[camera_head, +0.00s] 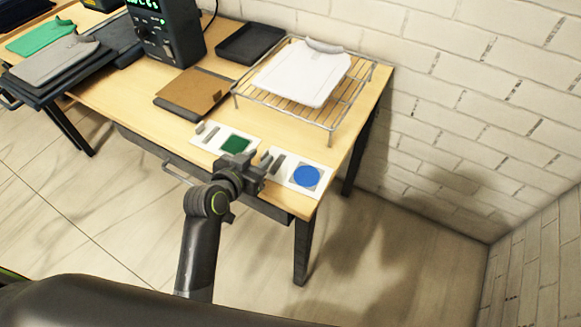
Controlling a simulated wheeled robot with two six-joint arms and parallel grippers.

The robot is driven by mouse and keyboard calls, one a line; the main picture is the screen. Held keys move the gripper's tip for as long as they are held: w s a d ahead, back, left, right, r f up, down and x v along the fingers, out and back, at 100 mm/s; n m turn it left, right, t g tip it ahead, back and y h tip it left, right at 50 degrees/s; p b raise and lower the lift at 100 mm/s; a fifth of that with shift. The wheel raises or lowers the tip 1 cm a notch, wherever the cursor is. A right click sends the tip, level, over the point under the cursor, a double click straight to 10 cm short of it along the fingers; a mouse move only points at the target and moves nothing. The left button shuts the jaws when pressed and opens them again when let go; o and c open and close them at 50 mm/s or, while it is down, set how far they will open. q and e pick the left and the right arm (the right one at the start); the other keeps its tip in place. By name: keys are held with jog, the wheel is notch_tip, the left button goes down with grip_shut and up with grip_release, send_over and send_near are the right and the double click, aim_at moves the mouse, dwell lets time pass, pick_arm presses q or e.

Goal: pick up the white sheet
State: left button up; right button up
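Two white sheets lie flat near the table's front right corner. One white sheet (222,149) carries a green patch and small grey bars. The other white sheet (287,181) carries a blue disc and a grey bar. My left gripper (264,166) is at the table's front edge, between the two sheets and over the left end of the blue-disc one. Its fingers are small and dark against the grey bar, so I cannot tell their gap or any contact. A white folded garment (305,72) lies on a wire rack behind. My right gripper is not in view.
The wire rack (332,128) stands at the back right, by a brick wall (450,90). A brown board (192,93), a black tray (250,43) and a dark device (165,30) stand left of it. Folded clothes (58,62) are at far left. Bare tabletop (125,93) lies between.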

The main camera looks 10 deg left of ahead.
aim_at(263, 155)
pick_arm(q)
jog(key=shift+x, duration=1.55)
grip_shut()
